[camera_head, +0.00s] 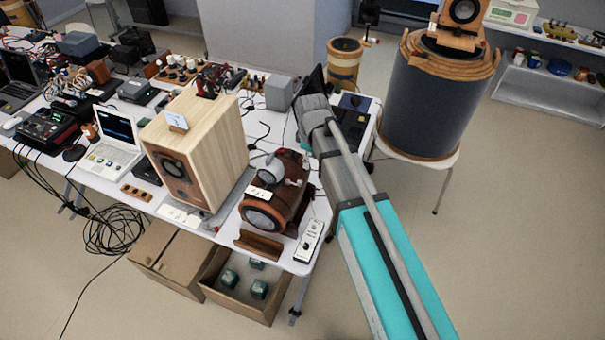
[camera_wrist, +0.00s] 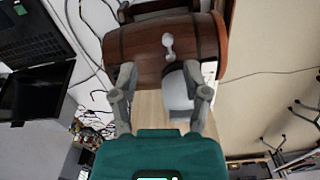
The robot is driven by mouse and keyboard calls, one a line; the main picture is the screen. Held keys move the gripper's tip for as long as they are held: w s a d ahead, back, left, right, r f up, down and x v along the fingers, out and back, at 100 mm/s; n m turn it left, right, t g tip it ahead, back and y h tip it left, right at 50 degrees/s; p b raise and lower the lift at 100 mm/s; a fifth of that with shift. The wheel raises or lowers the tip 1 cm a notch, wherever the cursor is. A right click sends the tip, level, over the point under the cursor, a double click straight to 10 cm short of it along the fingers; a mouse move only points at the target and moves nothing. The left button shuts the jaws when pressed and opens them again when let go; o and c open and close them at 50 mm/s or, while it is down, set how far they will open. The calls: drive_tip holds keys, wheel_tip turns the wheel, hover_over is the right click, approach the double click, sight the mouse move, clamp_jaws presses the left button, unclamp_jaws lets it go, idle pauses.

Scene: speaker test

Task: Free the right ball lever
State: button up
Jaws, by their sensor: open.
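A dark wooden barrel-shaped speaker (camera_head: 262,216) lies on its side at the table's front edge, near the middle of the head view. It fills the upper middle of the wrist view (camera_wrist: 140,48). A small metal ball lever (camera_wrist: 168,45) stands out on its side; no second lever can be made out. My gripper (camera_wrist: 160,69) is open above the barrel. The lever shows between and a little ahead of the fingertips, and neither finger visibly touches it. In the head view the lever is too small to make out.
A pale wooden box speaker (camera_head: 212,145) stands left of the barrel. A white power strip (camera_head: 309,241) lies at its right. A large drum (camera_head: 430,100) stands on a stool farther right.

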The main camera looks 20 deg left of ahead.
sight(300, 182)
drive_tip(key=a, duration=0.1)
drive_tip(key=a+r+n, duration=0.1)
drive_tip(key=a, duration=0.1)
drive_tip(key=shift+s+a+r+n+p, duration=0.2)
drive_tip(key=shift+s+r+n+p, duration=0.1)
drive_tip(key=shift+p, duration=0.1)
drive_tip(key=shift+f, duration=0.15)
wheel_tip(300, 182, down, 14)
drive_tip(key=b, duration=1.3)
drive_tip(key=shift+r+b, duration=0.2)
drive_tip(key=shift+b, duration=0.2)
